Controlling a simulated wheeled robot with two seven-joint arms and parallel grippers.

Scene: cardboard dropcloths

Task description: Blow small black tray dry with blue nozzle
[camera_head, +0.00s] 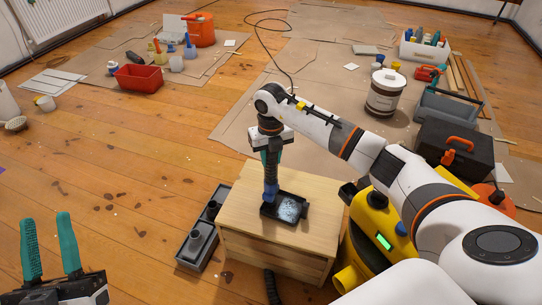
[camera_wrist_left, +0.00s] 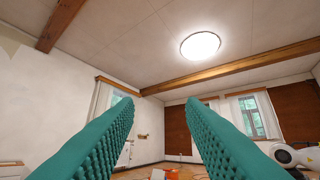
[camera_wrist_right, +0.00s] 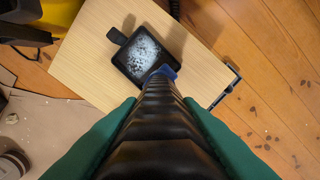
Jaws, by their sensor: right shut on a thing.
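The small black tray (camera_head: 286,208) lies on a light wooden box top; its inner floor is speckled with white, wet-looking spots, clear in the right wrist view (camera_wrist_right: 144,57). My right gripper (camera_head: 270,158) is shut on a dark ribbed hose (camera_wrist_right: 160,125), which points down with the blue nozzle (camera_head: 270,193) at its lower end. In the right wrist view the blue nozzle (camera_wrist_right: 165,71) is at the tray's near edge; I cannot tell whether it touches. My left gripper (camera_head: 50,250) is open and empty, at the lower left, away from the tray.
The wooden box (camera_head: 245,215) stands beside a grey tray with black fittings (camera_head: 199,236) on its left. A yellow machine (camera_head: 378,235) stands on its right. Toolboxes (camera_head: 455,152) and a brown-labelled bucket (camera_head: 385,93) stand behind on cardboard. The floor at left is mostly free.

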